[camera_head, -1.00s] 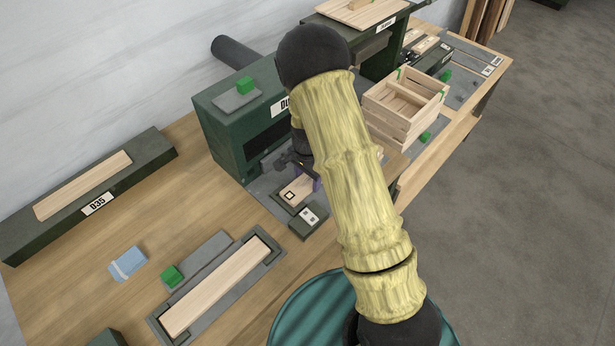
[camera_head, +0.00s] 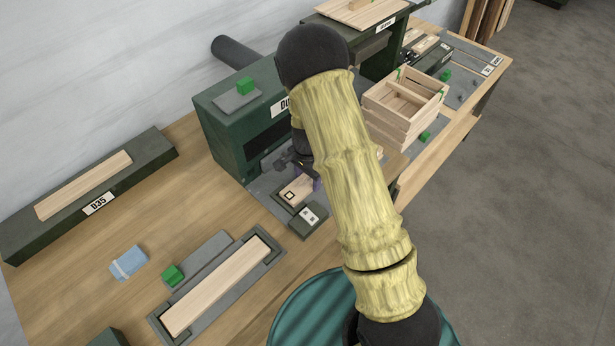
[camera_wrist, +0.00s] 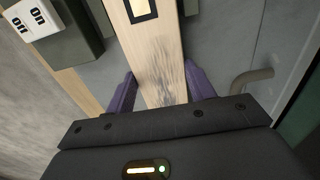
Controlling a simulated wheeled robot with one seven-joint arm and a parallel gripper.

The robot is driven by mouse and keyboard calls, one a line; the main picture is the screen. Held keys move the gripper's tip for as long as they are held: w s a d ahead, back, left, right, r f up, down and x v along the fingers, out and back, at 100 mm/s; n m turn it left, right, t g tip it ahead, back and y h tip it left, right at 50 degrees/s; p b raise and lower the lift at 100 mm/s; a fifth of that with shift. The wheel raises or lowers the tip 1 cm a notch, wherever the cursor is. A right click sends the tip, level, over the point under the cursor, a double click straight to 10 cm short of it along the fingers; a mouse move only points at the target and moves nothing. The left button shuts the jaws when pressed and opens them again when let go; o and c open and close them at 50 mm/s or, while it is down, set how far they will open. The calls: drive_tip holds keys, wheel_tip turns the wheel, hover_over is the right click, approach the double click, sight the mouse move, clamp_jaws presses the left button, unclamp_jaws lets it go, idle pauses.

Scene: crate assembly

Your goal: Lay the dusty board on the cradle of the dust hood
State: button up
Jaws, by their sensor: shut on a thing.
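The dusty board (camera_head: 299,187) is pale wood with a black-framed square mark near one end. In the wrist view the board (camera_wrist: 160,62) has dark grey smears near my gripper (camera_wrist: 162,92). The purple fingers are shut on it, one at each long side. The dust hood (camera_head: 229,143) is a dark green box with a dark slot, its label partly hidden by my arm. The board's marked end lies over the cradle area (camera_head: 281,201) in front of the hood. I cannot tell whether it touches the cradle. My arm hides much of my gripper (camera_head: 306,178) in the head view.
A dark block with a white switch plate (camera_head: 308,217) stands close to the board's marked end. A tray with another board (camera_head: 218,287), a green cube (camera_head: 173,275) and a blue cloth (camera_head: 128,263) lie at the left front. A wooden crate (camera_head: 402,107) stands to the right.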

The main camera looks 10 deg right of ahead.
drive_tip(key=shift+f, duration=0.2)
idle(0.4)
drive_tip(key=o, duration=1.1)
drive_tip(key=shift+r, duration=0.1)
drive_tip(key=shift+r+p, duration=3.1)
drive_tip(key=shift+r, duration=0.8)
